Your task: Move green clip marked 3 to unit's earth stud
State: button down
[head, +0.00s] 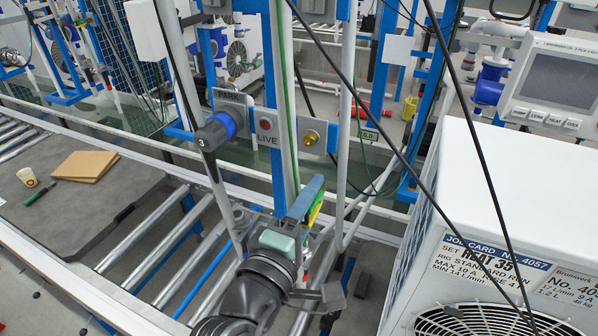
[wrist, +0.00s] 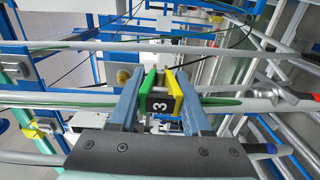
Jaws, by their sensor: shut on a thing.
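My gripper (head: 308,200) is shut on the green and yellow clip (head: 316,207), holding it in the air in front of the rig's post. In the wrist view the clip (wrist: 160,94) sits between both fingers (wrist: 162,78), with a black label reading 3 facing the camera. A brass stud (head: 311,138) is on a grey plate, above and apart from the clip in the head view; I cannot tell whether it is an earth stud. The white unit (head: 510,200) stands at the right with a job card. No stud is clearly visible on it.
Dark cables cross in front of the unit. A roller conveyor (head: 150,235) runs at the left. A monitor (head: 553,88) stands behind the unit.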

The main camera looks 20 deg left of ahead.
jog(key=d+f+b, duration=0.1)
jog(key=d+f, duration=0.3)
jog(key=f, duration=0.4)
jog(key=d+f+b, duration=0.2)
jog(key=d+f, duration=0.2)
jog(key=f, duration=0.4)
jog(key=s+d+f+b, duration=0.1)
jog(key=s+d+f, duration=0.1)
jog(key=s+f, duration=0.2)
jog(key=s+d+f+b, duration=0.1)
jog(key=s+d+f, duration=0.2)
jog(key=f, duration=0.6)
jog(key=shift+s+f+y, duration=0.25)
jog(key=shift+s+y, duration=0.05)
jog(key=shift+s, duration=0.8)
jog(key=shift+d, duration=0.1)
